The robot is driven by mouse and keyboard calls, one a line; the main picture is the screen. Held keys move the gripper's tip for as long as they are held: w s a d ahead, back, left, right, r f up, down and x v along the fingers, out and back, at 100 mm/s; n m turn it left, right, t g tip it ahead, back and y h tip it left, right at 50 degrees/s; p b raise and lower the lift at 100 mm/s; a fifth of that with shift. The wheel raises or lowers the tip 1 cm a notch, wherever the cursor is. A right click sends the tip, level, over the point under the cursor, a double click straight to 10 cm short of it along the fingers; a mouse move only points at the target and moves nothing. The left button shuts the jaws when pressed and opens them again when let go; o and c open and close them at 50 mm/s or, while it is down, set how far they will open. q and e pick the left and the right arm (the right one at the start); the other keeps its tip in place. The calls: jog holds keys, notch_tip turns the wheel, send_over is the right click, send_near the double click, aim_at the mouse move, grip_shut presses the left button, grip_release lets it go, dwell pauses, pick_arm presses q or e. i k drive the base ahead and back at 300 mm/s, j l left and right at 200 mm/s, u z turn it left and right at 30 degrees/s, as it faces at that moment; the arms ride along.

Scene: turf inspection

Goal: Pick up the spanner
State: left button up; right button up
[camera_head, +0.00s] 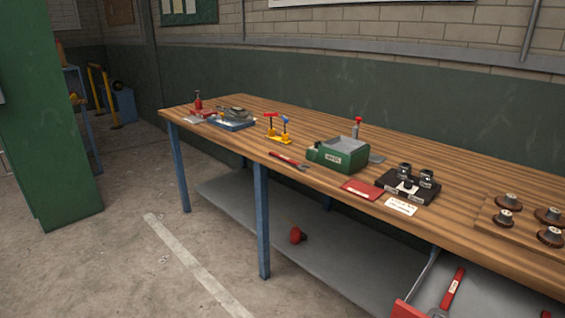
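A small red-handled tool with a grey open-jawed end, which looks like a spanner (287,160), lies flat on the wooden workbench (225,112) near its front edge. A second, larger red-handled tool (453,287) with a grey head lies in an open drawer (483,296) below the bench top at the lower right. It also looks like a spanner or wrench; its head is partly cut off by the bottom edge of the picture. Neither of my grippers is in view.
A green box (338,155) stands right of the bench-top spanner, a yellow stand (278,138) behind it. A red booklet (362,189), white card (401,206) and black fixture (408,188) lie farther right. A green cabinet (50,120) stands left; floor before the bench is clear.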

aim_at(301, 167)
jog(key=i+j, duration=0.2)
jog(key=i, duration=0.3)
jog(key=i+j+z, duration=0.1)
jog(key=i, duration=0.4)
jog(key=i+j, duration=0.3)
jog(key=i, duration=0.15)
jog(key=i+j, duration=0.25)
jog(key=i, duration=0.25)
jog(key=z, duration=0.05)
